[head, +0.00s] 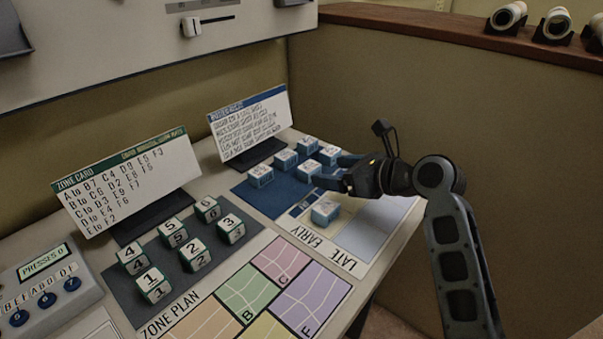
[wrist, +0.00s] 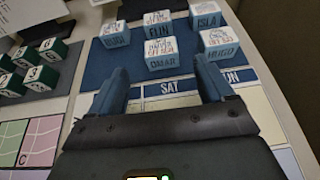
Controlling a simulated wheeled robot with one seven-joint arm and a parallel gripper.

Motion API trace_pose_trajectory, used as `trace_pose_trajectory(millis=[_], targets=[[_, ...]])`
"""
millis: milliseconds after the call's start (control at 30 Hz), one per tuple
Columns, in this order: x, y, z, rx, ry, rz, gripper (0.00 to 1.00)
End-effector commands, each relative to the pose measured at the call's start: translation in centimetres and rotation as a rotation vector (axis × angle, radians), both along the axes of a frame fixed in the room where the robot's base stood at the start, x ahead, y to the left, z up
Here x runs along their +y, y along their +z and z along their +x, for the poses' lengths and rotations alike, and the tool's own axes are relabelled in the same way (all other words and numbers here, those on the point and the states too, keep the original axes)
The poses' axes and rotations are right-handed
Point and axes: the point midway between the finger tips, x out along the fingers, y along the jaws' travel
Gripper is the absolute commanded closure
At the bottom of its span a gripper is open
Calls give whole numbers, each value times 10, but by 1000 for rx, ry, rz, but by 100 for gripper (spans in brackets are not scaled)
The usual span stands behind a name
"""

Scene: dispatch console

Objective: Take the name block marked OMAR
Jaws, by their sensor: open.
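The OMAR block (wrist: 161,58), white on top with a blue lettered front, sits on a dark blue mat (wrist: 92,72) in the wrist view. In the head view it appears to be the block (head: 308,170) just left of my gripper (head: 331,171). My gripper (wrist: 160,72) is open and empty. Its two blue fingers point towards the OMAR block, which lies ahead of the gap between them, apart from both. Whether the fingers are level with the block is hard to tell.
Other name blocks stand close by: FLIN (wrist: 158,27) behind, HUGO (wrist: 220,47) to the right, ISLA (wrist: 207,18) further back, and another (wrist: 115,37) at left. A single block (head: 325,211) sits on the roster board below my gripper. A partition wall (head: 470,130) rises at right.

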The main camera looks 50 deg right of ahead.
Motion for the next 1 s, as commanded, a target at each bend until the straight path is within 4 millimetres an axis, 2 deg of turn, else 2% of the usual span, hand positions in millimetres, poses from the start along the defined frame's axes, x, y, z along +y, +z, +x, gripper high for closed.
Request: trace_pose_trajectory(millis=[600, 867, 1000], targets=[[0, -24, 67, 0, 2, 1, 19], [-1, -26, 70, 0, 1, 0, 19], [-1, -26, 70, 0, 1, 0, 30]])
